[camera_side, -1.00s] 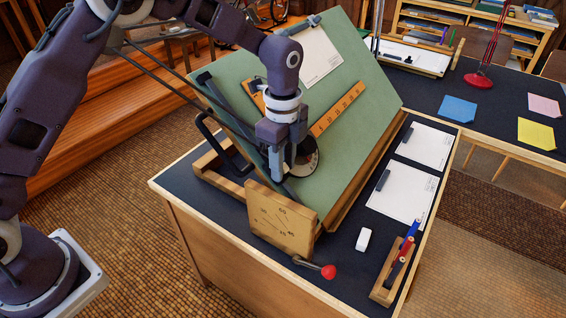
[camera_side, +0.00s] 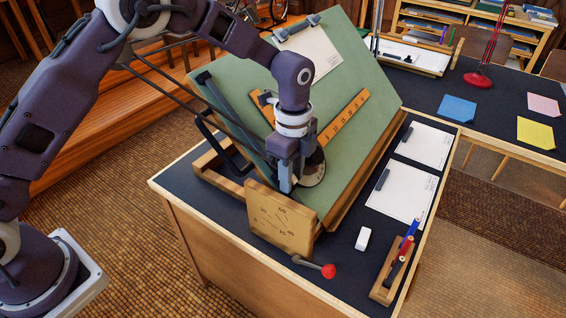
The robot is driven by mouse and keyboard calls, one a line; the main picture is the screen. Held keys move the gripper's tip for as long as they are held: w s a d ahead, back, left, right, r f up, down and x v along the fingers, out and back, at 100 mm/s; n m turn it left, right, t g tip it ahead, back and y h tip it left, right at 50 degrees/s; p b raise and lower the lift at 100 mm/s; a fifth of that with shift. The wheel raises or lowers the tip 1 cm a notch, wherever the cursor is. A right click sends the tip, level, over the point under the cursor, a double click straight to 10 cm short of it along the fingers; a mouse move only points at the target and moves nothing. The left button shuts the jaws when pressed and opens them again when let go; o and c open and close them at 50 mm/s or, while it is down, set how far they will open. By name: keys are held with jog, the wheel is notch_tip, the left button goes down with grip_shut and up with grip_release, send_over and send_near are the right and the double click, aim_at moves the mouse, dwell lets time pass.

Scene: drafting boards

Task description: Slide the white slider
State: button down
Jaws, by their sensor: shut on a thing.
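My gripper (camera_side: 286,186) points down at the lower left of the green drafting board (camera_side: 232,74). It is shut on the white slider, which the fingers almost wholly hide. A round metal disc (camera_side: 313,170) shows just right of the fingers. A wooden ruler with marks (camera_side: 345,117) lies across the board up and right of the disc. A second wooden piece (camera_side: 262,104) shows partly behind my wrist.
A wooden angle plate (camera_side: 282,220) stands close in front of my fingers, with a red-knobbed lever (camera_side: 327,271) below it. A white block (camera_side: 363,239), a pen rack (camera_side: 384,292) and paper sheets (camera_side: 400,190) lie to the right.

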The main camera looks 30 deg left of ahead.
jog(key=d+f, duration=0.5)
jog(key=d, duration=0.1)
jog(key=shift+f, duration=0.35)
jog(key=c, duration=1.3)
grip_release()
jog(key=shift+c, duration=0.2)
jog(key=shift+a, duration=0.15)
jog(key=a+r, duration=0.7)
jog(key=shift+a+r, duration=0.15)
jog(key=shift+r, duration=0.05)
jog(key=shift+s+a+r+n+t, duration=0.35)
jog(key=shift+s+a+r+n, duration=0.9)
jog(key=shift+r, duration=1.85)
jog(key=shift+s+a+r+n+t, duration=0.3)
jog(key=shift+s+a+r+n, duration=0.5)
jog(key=shift+s+r, duration=1.55)
jog(key=shift+s+a+r+n+t, duration=0.35)
jog(key=shift+s+a+r+n, duration=0.55)
jog(key=shift+r, duration=2.9)
